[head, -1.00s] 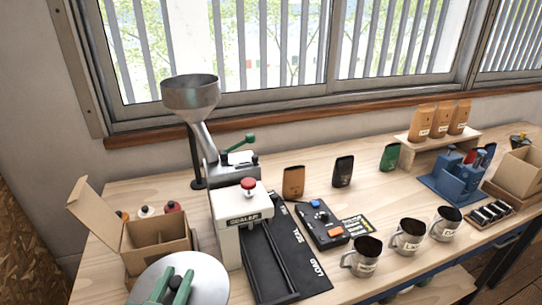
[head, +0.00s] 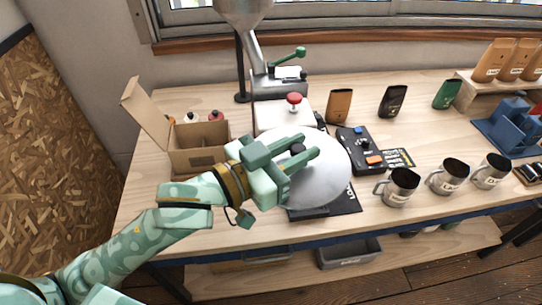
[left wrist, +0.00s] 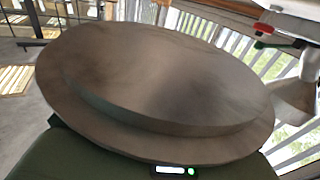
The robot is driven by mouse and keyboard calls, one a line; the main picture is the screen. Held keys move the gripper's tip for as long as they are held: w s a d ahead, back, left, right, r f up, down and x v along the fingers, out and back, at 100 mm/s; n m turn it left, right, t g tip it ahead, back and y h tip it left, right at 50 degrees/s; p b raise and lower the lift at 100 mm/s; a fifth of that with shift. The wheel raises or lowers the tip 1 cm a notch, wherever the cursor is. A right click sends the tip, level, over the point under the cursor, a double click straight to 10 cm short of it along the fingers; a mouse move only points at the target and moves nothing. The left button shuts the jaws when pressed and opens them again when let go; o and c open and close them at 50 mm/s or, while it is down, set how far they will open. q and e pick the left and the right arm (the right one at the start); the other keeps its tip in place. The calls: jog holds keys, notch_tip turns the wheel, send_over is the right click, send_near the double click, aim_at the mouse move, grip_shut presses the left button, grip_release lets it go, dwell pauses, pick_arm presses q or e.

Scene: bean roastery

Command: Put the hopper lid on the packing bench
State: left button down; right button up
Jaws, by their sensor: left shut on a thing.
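The hopper lid (head: 330,180) is a round silver-grey disc with a dark knob on top. My left gripper (head: 306,149) is shut on the knob and holds the lid over the sealer's black bed on the packing bench (head: 420,210). In the head view the lid hides much of that bed; I cannot tell the exact gap beneath it. In the left wrist view the lid (left wrist: 160,75) fills most of the picture, tilted, with a stepped round face. My right gripper is not in view.
The white sealer (head: 270,115) with a red knob stands behind the lid. An open cardboard box (head: 195,135) is at left. Bare wood lies along the bench's front.

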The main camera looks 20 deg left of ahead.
aim_at(326, 154)
pick_arm(q)
jog(key=shift+w+d+f+m+g+h, duration=0.1)
jog(key=shift+w+d+m+g+h, duration=0.15)
jog(key=shift+d+m+g+h, duration=0.2)
jog(key=w+d+f+m+g+h, duration=0.1)
jog(key=d+f+m+g+h, duration=0.1)
jog(key=w+d+f+m+g+h, duration=0.1)
jog(key=w+f+m+g, duration=0.1)
jog(key=g, duration=0.1)
jog(key=shift+w+d+h, duration=0.15)
jog(key=shift+d+h, duration=0.2)
jog(key=shift+d, duration=0.05)
jog(key=shift+m+g, duration=0.25)
jog(key=shift+g, duration=0.1)
